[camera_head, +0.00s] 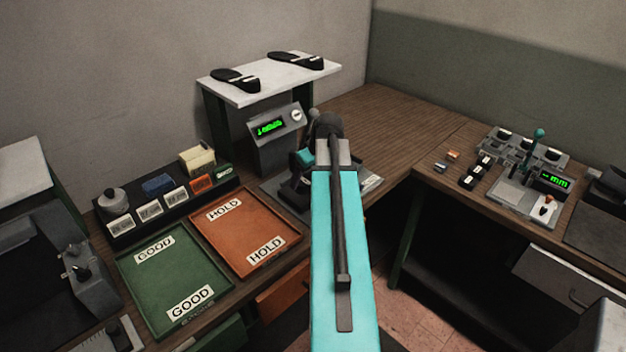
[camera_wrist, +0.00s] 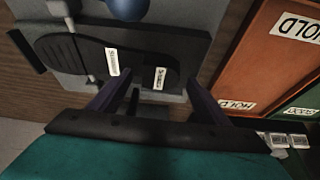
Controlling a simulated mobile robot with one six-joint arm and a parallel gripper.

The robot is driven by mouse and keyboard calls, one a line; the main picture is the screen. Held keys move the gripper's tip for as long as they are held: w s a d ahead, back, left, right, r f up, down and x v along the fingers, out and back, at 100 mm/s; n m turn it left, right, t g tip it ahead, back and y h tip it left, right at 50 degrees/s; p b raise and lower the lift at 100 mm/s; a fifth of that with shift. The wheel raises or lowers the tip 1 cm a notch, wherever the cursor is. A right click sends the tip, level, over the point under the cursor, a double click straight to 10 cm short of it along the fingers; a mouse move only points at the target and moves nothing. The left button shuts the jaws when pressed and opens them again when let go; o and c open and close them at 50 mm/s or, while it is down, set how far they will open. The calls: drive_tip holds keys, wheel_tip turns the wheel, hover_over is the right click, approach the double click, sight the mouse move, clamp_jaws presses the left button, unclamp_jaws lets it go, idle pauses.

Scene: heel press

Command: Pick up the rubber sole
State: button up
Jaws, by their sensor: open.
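In the wrist view a dark rubber sole (camera_wrist: 82,56) lies flat on a black plate (camera_wrist: 195,42), with a white label at its middle and another near its right end. My gripper (camera_wrist: 155,82) is open, its two fingers apart on either side of the sole's right end. I cannot tell how high the fingers are above it. In the head view my arm hides most of the gripper and this sole. Two more black soles, a left one (camera_head: 236,78) and a right one (camera_head: 297,60), lie on a white raised shelf.
A grey device with a green display (camera_head: 270,128) stands under the shelf. An orange HOLD tray (camera_head: 243,228) and a green GOOD tray (camera_head: 168,270) lie to the left. A blue rounded knob (camera_wrist: 127,8) and a light rod (camera_wrist: 75,35) rise close to the sole.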

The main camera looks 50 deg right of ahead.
drive_tip(key=shift+w+f, duration=0.15)
drive_tip(key=shift+f, duration=0.35)
drive_tip(key=c, duration=1.4)
drive_tip(key=shift+o, duration=0.2)
drive_tip(key=shift+r, duration=0.1)
wheel_tip(320, 180, up, 10)
drive_tip(key=b, duration=0.2)
drive_tip(key=shift+b, duration=0.35)
drive_tip(key=shift+w, duration=0.1)
